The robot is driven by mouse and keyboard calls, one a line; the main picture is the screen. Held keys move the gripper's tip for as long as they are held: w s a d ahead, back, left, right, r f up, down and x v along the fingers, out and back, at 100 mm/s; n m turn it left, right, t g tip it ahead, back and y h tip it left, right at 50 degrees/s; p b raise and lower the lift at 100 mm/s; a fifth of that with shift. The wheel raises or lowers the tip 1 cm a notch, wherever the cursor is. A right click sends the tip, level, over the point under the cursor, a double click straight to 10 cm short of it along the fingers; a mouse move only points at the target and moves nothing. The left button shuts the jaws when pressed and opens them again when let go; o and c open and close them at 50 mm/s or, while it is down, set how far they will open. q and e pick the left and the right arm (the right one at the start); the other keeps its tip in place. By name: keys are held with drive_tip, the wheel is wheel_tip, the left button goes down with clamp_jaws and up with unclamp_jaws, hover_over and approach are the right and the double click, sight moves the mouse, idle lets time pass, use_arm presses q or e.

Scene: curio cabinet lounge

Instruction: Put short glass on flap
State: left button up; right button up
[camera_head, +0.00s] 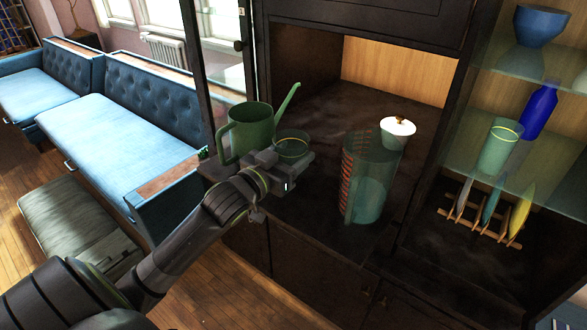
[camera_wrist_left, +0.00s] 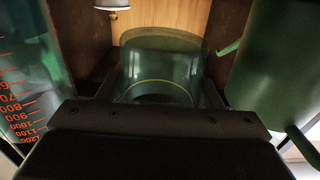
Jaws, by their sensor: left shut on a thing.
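The short glass (camera_head: 292,143) is a low green-tinted clear tumbler with a yellow line near its rim. My left gripper (camera_head: 287,163) is shut on it from the front, and the glass is upright. In the left wrist view the glass (camera_wrist_left: 160,72) fills the middle, just beyond the dark gripper body. I cannot tell whether its base touches the surface below. The flap appears to be the dark level surface (camera_head: 300,205) at the open cabinet compartment; where it meets the cabinet floor is unclear. My right gripper is out of view.
A green watering can (camera_head: 245,135) stands close left of the glass. A tall measuring jug (camera_head: 372,185) with red marks stands to the right, a white lidded pot (camera_head: 397,130) behind it. Glass shelves (camera_head: 470,152) hold blue and green vessels. Dark surface between glass and jug is clear.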

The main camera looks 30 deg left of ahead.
use_arm(q)
drive_tip(key=shift+f, duration=2.05)
drive_tip(key=shift+f, duration=0.1)
drive_tip(key=o, duration=1.1)
drive_tip(key=shift+f, duration=0.1)
drive_tip(key=shift+r, duration=0.3)
drive_tip(key=shift+s+f, duration=0.2)
drive_tip(key=shift+s, duration=0.1)
drive_tip(key=s, duration=0.7)
drive_tip(key=s+a, duration=0.1)
drive_tip(key=s, duration=0.3)
drive_tip(key=shift+s+r, duration=0.1)
drive_tip(key=shift+s, duration=0.05)
